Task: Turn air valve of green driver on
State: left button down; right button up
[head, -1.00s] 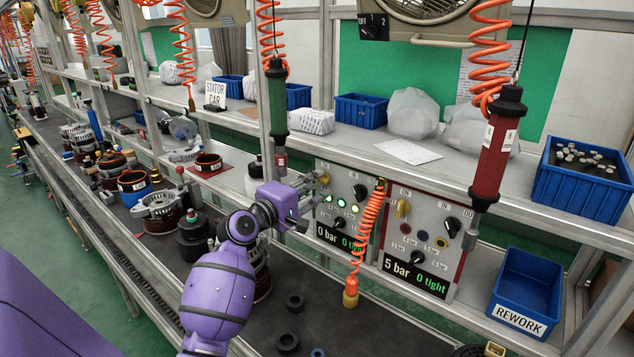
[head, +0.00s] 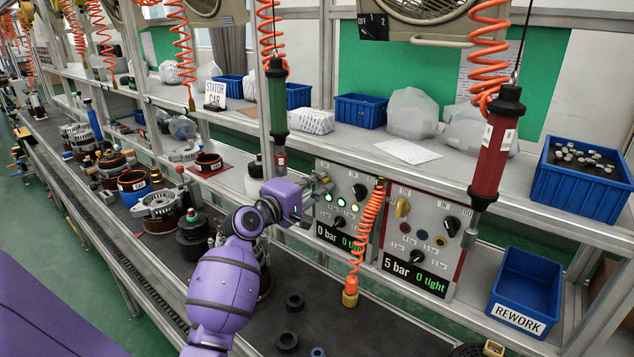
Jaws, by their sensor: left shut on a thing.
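The green driver (head: 278,105) hangs upright from an orange coiled hose. Its green-edged control panel (head: 341,235) stands below and to its right. The panel shows lit green lamps, a black knob and a display (head: 340,237) reading 0 bar, 0 tight. My left gripper (head: 318,190) is at the panel's upper left and shut on the air valve there. The gripper largely hides the valve, so its exact angle cannot be told. My right gripper is not in view.
The neighbouring red-edged panel (head: 424,240) reads 5 bar and has a yellow valve handle (head: 402,208). A red driver (head: 491,150) hangs in front of the shelf. An orange coiled hose (head: 368,235) hangs between the panels. A blue REWORK bin (head: 525,290) sits at right.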

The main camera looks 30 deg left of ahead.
pick_arm(q)
jog(key=shift+f+m, duration=0.1)
jog(key=shift+m, duration=0.3)
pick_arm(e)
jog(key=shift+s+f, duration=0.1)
pick_arm(q)
jog(key=m, duration=1.6)
jog(key=shift+m, duration=0.4)
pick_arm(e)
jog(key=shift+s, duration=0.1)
pick_arm(q)
jog(key=shift+m, duration=0.3)
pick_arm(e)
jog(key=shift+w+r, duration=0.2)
pick_arm(q)
jog(key=c, duration=1.9)
grip_release()
jog(key=shift+o, duration=0.2)
